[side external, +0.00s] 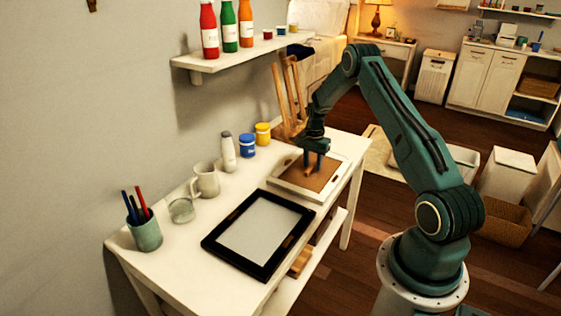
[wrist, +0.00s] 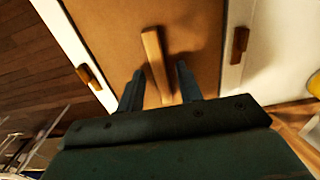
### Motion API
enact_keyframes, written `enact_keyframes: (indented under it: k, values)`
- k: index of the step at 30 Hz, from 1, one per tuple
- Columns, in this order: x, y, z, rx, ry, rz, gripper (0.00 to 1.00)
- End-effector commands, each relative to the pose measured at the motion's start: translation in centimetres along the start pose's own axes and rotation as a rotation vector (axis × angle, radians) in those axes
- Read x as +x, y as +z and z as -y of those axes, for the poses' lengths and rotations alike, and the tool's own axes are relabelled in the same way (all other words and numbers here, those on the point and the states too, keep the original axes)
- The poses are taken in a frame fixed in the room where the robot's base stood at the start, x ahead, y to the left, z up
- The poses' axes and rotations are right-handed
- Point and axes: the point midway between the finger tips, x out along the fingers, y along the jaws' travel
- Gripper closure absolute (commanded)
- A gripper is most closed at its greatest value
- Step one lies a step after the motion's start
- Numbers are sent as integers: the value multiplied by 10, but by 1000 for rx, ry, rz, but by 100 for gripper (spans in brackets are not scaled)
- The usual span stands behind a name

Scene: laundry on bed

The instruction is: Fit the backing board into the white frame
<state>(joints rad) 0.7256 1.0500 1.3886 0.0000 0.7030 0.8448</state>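The brown backing board (wrist: 105,22) lies inside the white frame (wrist: 62,28), as far as the views show; I cannot tell if it sits fully flush. In the side view the board (side external: 318,182) and the frame (side external: 301,193) are at the table's right end. A wooden grip bar (wrist: 152,52) stands on the board. My gripper (wrist: 160,78) is over the board, its fingers on either side of the bar with narrow gaps; it also shows in the side view (side external: 316,169). Wooden turn clips sit on the frame's left side (wrist: 91,77) and right side (wrist: 240,42).
A black frame (side external: 217,246) with a grey panel lies nearer on the white table (side external: 190,250). A pen cup (side external: 145,233), a glass (side external: 181,210), a mug (side external: 206,181), a white bottle (side external: 228,152) and paint jars (side external: 248,146) stand along the wall. A shelf (side external: 230,60) hangs above.

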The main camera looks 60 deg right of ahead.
Motion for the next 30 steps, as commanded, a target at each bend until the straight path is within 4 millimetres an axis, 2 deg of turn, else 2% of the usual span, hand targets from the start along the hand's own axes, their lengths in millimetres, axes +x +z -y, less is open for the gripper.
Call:
enact_keyframes:
  k: [8, 21, 30]
  values:
    - [-28, 0, 0, 0, -1, -1, 64]
    - [-97, 0, 0, 0, -1, -1, 64]
    - [-118, 0, 0, 0, -1, -1, 64]
